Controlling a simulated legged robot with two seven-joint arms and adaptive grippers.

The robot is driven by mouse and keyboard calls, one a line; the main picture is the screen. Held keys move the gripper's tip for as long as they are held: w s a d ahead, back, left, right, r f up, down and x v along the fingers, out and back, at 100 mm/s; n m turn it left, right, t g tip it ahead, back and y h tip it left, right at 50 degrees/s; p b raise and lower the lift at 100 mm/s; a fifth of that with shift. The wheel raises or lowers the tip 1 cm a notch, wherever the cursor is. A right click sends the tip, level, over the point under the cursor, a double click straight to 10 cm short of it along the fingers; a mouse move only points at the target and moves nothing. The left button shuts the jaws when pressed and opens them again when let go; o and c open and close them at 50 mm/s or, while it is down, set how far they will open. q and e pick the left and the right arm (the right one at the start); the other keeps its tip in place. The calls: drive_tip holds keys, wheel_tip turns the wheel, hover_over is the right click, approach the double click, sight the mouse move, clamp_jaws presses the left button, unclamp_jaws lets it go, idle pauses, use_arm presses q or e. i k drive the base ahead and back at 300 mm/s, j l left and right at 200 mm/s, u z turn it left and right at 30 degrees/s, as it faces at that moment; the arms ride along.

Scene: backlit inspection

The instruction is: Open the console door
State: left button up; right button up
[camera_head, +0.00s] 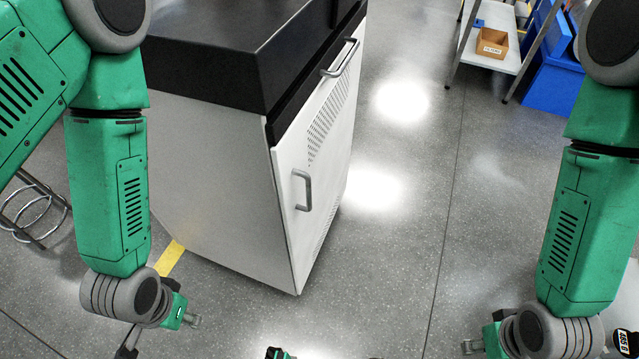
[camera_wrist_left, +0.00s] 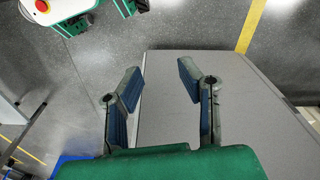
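The console (camera_head: 205,175) is a pale cabinet with a black top, standing left of centre in the head view. Its white door (camera_head: 325,170) faces right, looks shut, and has a perforated panel. A vertical metal handle (camera_head: 303,190) sits on the door's near edge.
The speckled floor (camera_head: 400,240) right of the console is clear, with bright light reflections. A yellow floor strip (camera_head: 170,258) lies by the console's lower left. A shelf (camera_head: 512,62) with an orange bin (camera_head: 492,43) stands at back right, beside blue bins (camera_head: 552,85). A wire rack (camera_head: 35,212) is far left.

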sight(310, 161)
drive_tip(key=i+l, duration=0.1)
drive_tip(key=l, duration=0.3)
drive_tip(key=i+l+u, duration=0.15)
drive_tip(key=l, duration=0.7)
drive_tip(key=i+u, duration=0.05)
